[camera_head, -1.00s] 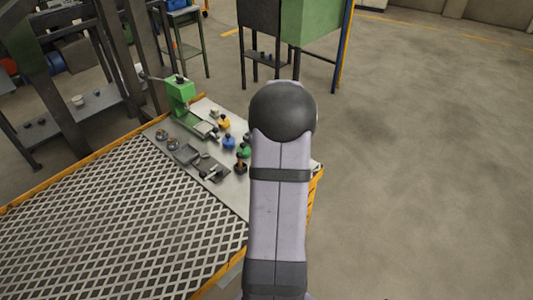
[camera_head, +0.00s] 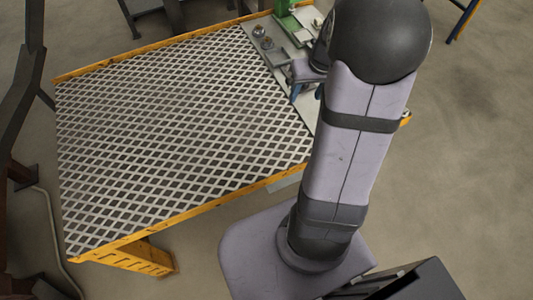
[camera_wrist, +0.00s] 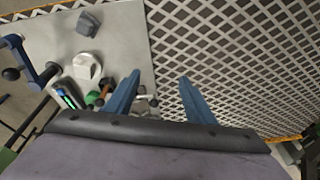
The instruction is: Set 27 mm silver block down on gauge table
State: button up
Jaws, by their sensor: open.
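My gripper (camera_head: 306,97) is over the pale steel plate beside the mesh, with its blue fingers spread. In the wrist view my gripper (camera_wrist: 160,76) is open, and no block shows between the fingertips. A grey block-like piece (camera_wrist: 88,22) lies on the plate, left of and beyond the fingers. A pale silver piece with a rounded top (camera_wrist: 87,66) is nearer, also to the left. I cannot tell which piece is the 27 mm silver block. The gauge table cannot be told for certain; my arm hides part of the plate in the head view.
The steel plate (camera_wrist: 112,30) borders a wide diamond mesh (camera_head: 180,120) with a yellow frame. A green stand (camera_head: 286,12) is at the plate's far end. Two small round pieces (camera_head: 263,37) sit near it. A blue bar with dark knobs (camera_wrist: 40,70) is at left.

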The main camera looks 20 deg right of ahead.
jog(key=s+a+n+g, duration=0.1)
jog(key=s+a, duration=0.5)
jog(key=a, duration=0.3)
jog(key=s+a+f+n+g, duration=0.1)
jog(key=s+a, duration=0.6)
jog(key=a, duration=0.3)
jog(key=shift+s+a+f+n+g, duration=0.15)
jog(key=shift+s+f+n+g, duration=0.15)
jog(key=shift+n+g, duration=0.1)
jog(key=shift+w, duration=0.1)
notch_tip(320, 180, down, 8)
jog(key=b, duration=0.8)
jog(key=shift+f, duration=0.2)
jog(key=shift+r, duration=0.1)
